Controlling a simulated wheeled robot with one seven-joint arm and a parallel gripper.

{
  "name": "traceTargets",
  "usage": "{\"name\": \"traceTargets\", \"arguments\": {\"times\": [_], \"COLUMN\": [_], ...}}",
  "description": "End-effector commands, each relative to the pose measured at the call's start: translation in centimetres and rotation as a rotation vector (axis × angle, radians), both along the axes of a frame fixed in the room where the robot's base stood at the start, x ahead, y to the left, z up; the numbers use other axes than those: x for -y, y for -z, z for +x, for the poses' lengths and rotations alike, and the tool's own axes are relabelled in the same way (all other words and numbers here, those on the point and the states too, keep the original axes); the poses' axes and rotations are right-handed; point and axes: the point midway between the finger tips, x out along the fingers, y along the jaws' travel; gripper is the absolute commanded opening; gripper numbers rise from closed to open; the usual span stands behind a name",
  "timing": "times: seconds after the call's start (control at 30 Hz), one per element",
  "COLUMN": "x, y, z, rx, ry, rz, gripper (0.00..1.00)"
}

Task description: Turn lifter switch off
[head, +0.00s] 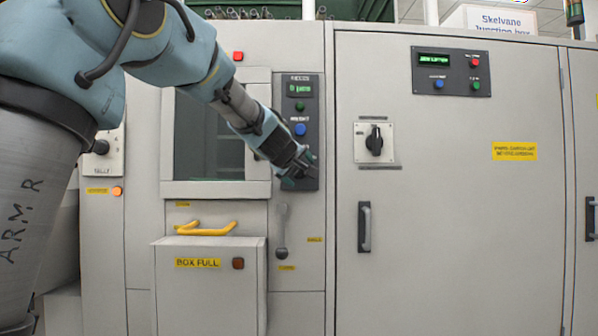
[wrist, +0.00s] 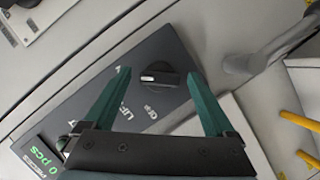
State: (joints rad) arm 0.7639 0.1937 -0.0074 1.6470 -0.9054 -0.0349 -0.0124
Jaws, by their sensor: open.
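The lifter switch is a small black rotary knob (wrist: 158,76) low on a dark control panel (head: 311,83). Lettering reading roughly LIFT and OFF is beside it in the wrist view. A light mark shows on the knob; I cannot tell which setting it points to. My gripper (head: 297,181) is at the lower end of the panel in the head view and hides the knob there. In the wrist view my gripper (wrist: 158,72) is open, its two green fingers apart with the knob between their tips. I cannot tell whether they touch it.
A grey lever (head: 282,235) hangs below the panel. A yellow handle (head: 207,229) is above the BOX FULL box (head: 210,285). A larger black rotary switch (head: 374,142) and a door handle (head: 365,227) are on the cabinet to the right.

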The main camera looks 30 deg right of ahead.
Motion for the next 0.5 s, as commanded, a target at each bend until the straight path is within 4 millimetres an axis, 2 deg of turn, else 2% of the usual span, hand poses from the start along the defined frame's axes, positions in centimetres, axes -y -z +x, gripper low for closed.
{"name": "traceTargets", "arguments": {"times": [0.17,0.5], "x": [-0.02,-0.04], "y": [0.00,0.00], "z": [-0.01,-0.02], "rx": [0.000,0.001], "ry": [0.000,0.000], "rz": [0.000,0.001], "gripper": [0.89,0.51]}}
